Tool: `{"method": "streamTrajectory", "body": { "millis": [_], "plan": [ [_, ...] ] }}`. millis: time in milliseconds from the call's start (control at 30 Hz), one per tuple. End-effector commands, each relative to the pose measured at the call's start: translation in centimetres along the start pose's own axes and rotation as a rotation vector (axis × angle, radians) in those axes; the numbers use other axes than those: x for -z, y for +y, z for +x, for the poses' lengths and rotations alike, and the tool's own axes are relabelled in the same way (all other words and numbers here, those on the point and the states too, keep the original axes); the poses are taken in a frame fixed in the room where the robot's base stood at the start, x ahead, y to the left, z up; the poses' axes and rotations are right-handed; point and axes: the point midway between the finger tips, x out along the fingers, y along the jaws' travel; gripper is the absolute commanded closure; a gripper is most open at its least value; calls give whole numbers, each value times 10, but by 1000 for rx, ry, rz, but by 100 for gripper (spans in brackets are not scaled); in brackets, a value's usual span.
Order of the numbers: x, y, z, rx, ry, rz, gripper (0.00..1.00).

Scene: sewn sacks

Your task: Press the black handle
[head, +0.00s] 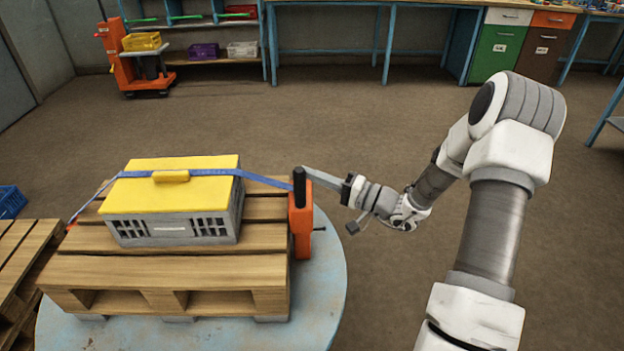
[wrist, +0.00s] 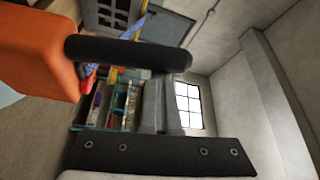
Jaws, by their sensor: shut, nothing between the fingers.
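The black handle (head: 299,187) stands upright on top of the orange device (head: 303,228), beside the pallet's right edge. In the wrist view, the handle (wrist: 128,53) reaches sideways from the orange body (wrist: 38,55). My gripper (head: 307,171) is shut and empty, its fingers pointing left, with the tips close to the top of the handle. In the wrist view, the gripper (wrist: 160,80) rises toward the handle, and the fingertips lie at or behind it. I cannot tell whether they touch.
A blue strap (head: 215,172) runs from the orange device over a grey crate with a yellow lid (head: 215,162). The crate sits on a wooden pallet (head: 170,270) on a round blue table (head: 325,275). An orange stacker (head: 118,60) stands at the back left.

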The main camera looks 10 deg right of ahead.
Motion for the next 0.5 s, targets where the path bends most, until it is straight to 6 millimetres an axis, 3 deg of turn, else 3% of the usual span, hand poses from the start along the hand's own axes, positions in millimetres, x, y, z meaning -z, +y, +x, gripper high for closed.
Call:
{"method": "streamTrajectory", "body": {
  "millis": [67,333,500],
  "plan": [
    [-10,7,-3,26,-6,-41,100],
    [-23,4,-10,102,-7,-181,100],
    [-28,2,-12,98,-8,-176,100]
  ]
}}
